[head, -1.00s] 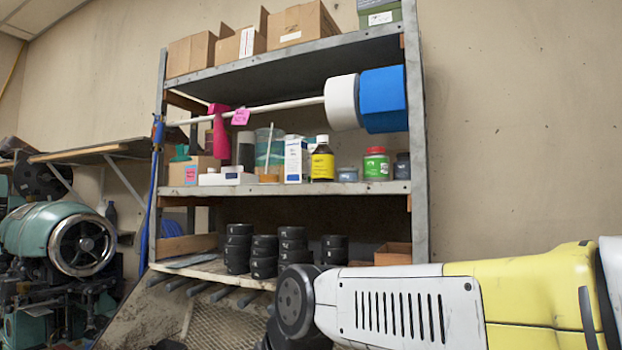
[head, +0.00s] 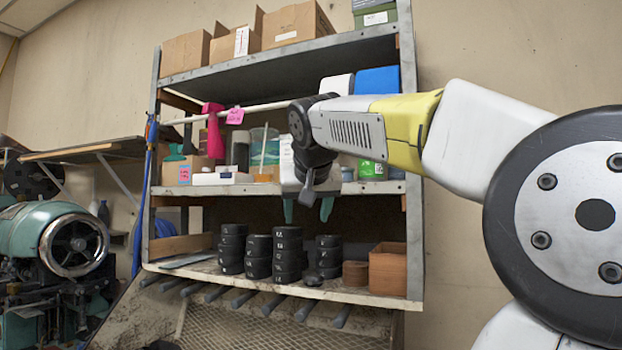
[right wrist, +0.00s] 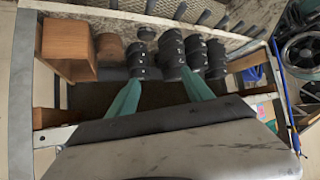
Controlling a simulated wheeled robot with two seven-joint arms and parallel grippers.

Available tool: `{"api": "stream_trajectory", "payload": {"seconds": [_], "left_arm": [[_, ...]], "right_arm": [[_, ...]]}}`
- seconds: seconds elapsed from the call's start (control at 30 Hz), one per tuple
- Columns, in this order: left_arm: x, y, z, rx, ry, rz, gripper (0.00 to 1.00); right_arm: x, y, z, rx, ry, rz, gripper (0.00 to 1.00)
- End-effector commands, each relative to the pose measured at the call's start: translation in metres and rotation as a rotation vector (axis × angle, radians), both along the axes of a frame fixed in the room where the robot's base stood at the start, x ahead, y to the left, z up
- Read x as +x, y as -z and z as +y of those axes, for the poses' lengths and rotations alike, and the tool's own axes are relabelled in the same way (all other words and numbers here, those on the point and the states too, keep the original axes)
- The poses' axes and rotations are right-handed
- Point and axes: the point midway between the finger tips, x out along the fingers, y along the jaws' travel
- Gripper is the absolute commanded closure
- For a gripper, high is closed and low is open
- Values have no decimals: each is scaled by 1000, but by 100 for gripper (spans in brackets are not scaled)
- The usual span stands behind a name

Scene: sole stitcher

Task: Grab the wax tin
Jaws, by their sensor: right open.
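Which thing is the wax tin is not certain. A small, dark, round, tin-like thing (head: 312,280) lies alone near the front edge of the lower shelf, before the stacks of black round pieces (head: 287,256). It also shows in the right wrist view (right wrist: 147,33). A small blue-grey lidded pot (head: 347,174) on the middle shelf is partly behind my right arm. My right gripper (head: 307,209) has teal fingers, apart and empty, pointing down above the lower shelf's stacks. In the right wrist view the gripper (right wrist: 160,77) spans toward the black stacks. My left gripper is not in view.
A brown stack of discs (head: 355,273) and an open wooden box (head: 388,270) stand right of the black stacks. The middle shelf edge (head: 235,189) is close to my right gripper. Bottles and boxes crowd that shelf. A green machine (head: 45,235) stands at the left.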

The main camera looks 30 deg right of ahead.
Motion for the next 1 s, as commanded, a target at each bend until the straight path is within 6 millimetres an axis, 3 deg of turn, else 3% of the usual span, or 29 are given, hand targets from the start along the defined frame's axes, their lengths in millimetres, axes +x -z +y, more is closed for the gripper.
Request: {"api": "stream_trajectory", "payload": {"seconds": [0.03, 0.13, 0.2, 0.33, 0.47, 1.0], "left_arm": [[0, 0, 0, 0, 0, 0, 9], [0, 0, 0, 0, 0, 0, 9], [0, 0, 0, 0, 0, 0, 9], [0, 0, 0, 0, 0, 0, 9], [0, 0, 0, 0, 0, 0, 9], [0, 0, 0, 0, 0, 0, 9]], "right_arm": [[8, -28, -17, -20, 57, -41, 41], [13, -75, -49, -51, 170, -119, 41], [13, -100, -65, -67, 234, -164, 41], [10, -129, -83, -84, 307, -218, 41], [12, -135, -92, -89, 332, -234, 41], [60, -111, -134, -89, 330, -232, 41]]}}
